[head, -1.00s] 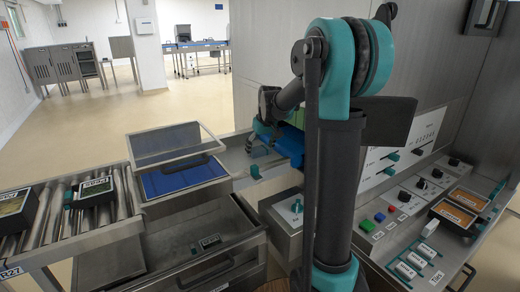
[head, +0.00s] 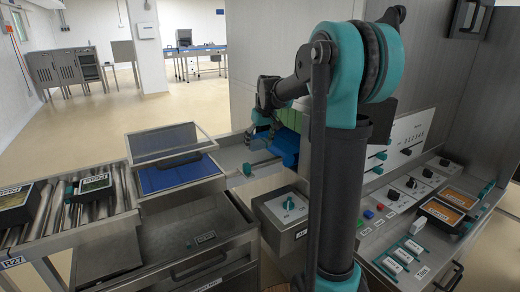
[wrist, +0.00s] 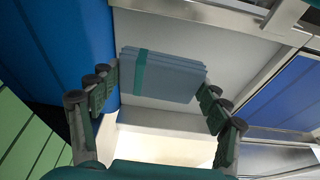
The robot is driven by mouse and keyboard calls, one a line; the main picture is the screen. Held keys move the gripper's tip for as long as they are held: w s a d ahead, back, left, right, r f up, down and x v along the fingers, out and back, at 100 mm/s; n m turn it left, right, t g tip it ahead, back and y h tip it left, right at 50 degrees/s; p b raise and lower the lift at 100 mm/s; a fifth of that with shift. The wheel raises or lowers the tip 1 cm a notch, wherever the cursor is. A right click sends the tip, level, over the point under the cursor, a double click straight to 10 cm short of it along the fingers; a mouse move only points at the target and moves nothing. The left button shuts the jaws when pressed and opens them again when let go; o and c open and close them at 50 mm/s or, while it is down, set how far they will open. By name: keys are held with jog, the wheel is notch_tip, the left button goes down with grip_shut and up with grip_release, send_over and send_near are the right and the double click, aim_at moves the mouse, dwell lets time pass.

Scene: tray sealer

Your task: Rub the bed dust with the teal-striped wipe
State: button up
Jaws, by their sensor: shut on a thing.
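In the wrist view, my gripper (wrist: 157,85) is closed on the wipe (wrist: 165,78), a flat blue-grey folded stack with a teal stripe near its left end. The fingers press its left and right sides. A pale flat surface (wrist: 215,40) lies beyond the wipe; I cannot tell if they touch. In the head view, my gripper (head: 256,138) is small and partly hidden, and I cannot make out the wipe there. A blue bed (head: 175,174) lies to its left, beside a raised clear-paned lid. I cannot make out any dust.
A blue block (head: 286,147) is close to my gripper, right of it. A grey switch box (head: 287,207) stands in front. Rollers with dark trays (head: 95,184) are at left; a control panel (head: 385,215) is at right.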

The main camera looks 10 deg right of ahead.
jog(key=shift+r, duration=1.5)
jog(key=shift+s, duration=0.1)
